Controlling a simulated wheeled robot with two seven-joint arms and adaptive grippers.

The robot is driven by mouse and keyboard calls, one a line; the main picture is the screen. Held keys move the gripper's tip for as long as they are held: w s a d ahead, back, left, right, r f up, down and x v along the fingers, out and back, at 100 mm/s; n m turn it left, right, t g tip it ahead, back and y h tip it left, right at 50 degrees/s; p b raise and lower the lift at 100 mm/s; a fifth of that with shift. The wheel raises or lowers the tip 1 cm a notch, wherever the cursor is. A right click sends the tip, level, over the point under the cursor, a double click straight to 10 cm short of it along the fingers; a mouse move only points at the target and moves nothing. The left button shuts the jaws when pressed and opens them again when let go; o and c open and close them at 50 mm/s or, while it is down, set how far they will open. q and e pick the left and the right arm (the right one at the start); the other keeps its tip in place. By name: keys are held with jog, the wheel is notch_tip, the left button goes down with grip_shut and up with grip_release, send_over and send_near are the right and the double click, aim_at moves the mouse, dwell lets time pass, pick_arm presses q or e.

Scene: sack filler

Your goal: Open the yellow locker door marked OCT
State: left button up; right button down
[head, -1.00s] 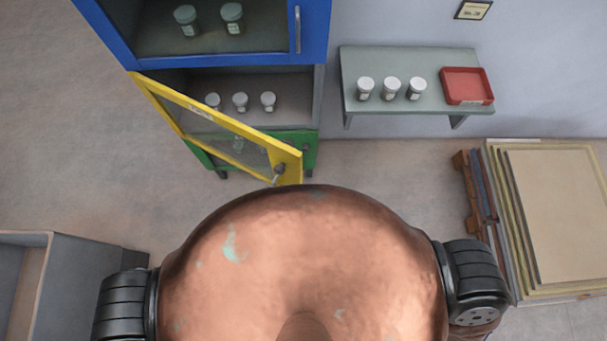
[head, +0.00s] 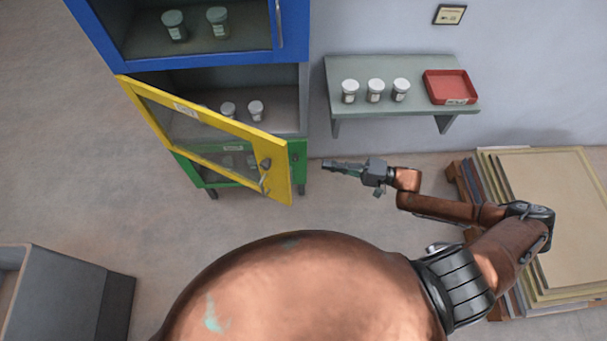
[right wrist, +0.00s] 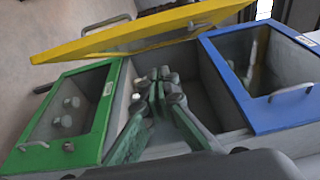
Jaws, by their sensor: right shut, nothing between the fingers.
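The yellow locker door (head: 222,127) stands ajar in the head view, hinged at the left and swung out towards me. Its small white label is too small to read. Its handle (head: 264,174) is near the free right edge. My right gripper (head: 326,164) is shut and empty, to the right of that edge and apart from it. In the right wrist view the yellow door (right wrist: 140,34) lies along the top, and my right gripper (right wrist: 160,78) shows in front of the open grey compartment. My left gripper is not in view.
A blue door (head: 200,62) is above and a green door (head: 225,178) below. Small jars (head: 256,110) stand inside the middle compartment. A wall shelf (head: 415,112) holds jars and a red tray (head: 450,87). Stacked sheets (head: 550,200) are at right, a grey bin (head: 85,295) at lower left.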

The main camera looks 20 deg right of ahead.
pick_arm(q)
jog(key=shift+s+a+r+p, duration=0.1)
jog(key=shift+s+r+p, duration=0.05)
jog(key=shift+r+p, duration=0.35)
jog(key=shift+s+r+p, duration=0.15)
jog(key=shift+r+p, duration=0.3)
pick_arm(e)
jog(key=w+a, duration=0.1)
jog(key=a, duration=0.9)
jog(key=shift+w+a, duration=0.25)
jog(key=shift+w, duration=0.1)
